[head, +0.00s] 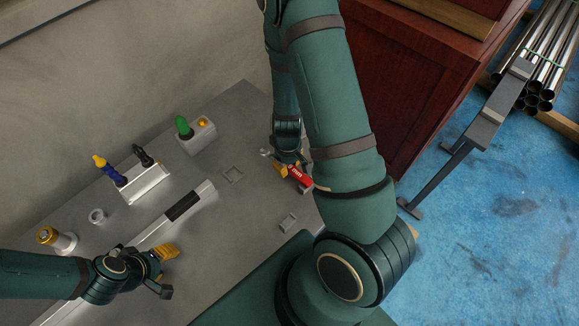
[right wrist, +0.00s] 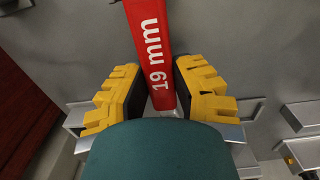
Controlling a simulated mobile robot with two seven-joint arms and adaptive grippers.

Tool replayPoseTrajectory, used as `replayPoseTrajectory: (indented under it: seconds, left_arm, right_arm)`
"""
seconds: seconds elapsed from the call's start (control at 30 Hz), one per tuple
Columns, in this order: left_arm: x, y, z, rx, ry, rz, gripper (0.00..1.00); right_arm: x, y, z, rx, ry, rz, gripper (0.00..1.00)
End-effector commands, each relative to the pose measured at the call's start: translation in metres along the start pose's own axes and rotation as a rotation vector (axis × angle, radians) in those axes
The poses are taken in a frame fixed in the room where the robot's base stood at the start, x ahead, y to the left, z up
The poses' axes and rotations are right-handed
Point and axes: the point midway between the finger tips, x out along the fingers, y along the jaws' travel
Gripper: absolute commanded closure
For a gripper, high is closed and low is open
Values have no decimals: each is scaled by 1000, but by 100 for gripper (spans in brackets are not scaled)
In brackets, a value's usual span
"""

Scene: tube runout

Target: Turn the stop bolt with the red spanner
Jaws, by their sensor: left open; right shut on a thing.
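The red spanner (head: 300,175) is at the right part of the grey bench, partly hidden by my right arm. My left gripper (head: 167,268) is open and empty over the near left bench. I cannot make out the stop bolt.
A long pale rail (head: 150,236) with a dark strip crosses the bench (head: 240,110). Behind it stand a rack (head: 148,185) with colored-handled tools and a grey holder (head: 200,138). A gold-topped cylinder (head: 62,243) is far left. A red-brown cabinet (head: 400,70) stands right.

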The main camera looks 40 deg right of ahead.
Motion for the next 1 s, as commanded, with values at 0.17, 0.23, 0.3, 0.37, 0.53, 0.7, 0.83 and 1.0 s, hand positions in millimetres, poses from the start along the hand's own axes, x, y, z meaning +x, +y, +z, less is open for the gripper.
replayPoseTrajectory:
  seconds: [0.17, 0.23, 0.3, 0.37, 0.53, 0.7, 0.83, 1.0]
  left_arm:
    - [0, 0, 0, 0, 0, 0, 55]
    - [-2, 1, 0, 0, 0, 0, 55]
    - [-6, 2, -1, 0, 0, 1, 55]
    - [-9, 3, -1, 0, 0, 1, 55]
    - [-18, 7, -2, 1, -1, 2, 55]
    - [-25, 10, -4, 3, -2, 3, 55]
    - [-27, 10, -4, 4, -2, 3, 55]
    - [-27, 10, -4, 4, -3, 3, 55]
  right_arm:
    - [-2, -1, 1, -1, -2, -1, 100]
    - [-8, -1, 0, -3, 0, 0, 100]
    - [-19, 0, 0, -3, 1, 0, 100]
    - [-31, -1, -1, -3, 3, 0, 100]
    - [-66, -1, -1, -4, 2, 1, 100]
    - [-90, 0, 0, -2, 1, 0, 100]
    - [-98, 0, 0, -1, 0, 0, 100]
    - [-100, 0, 0, 0, -2, -1, 100]
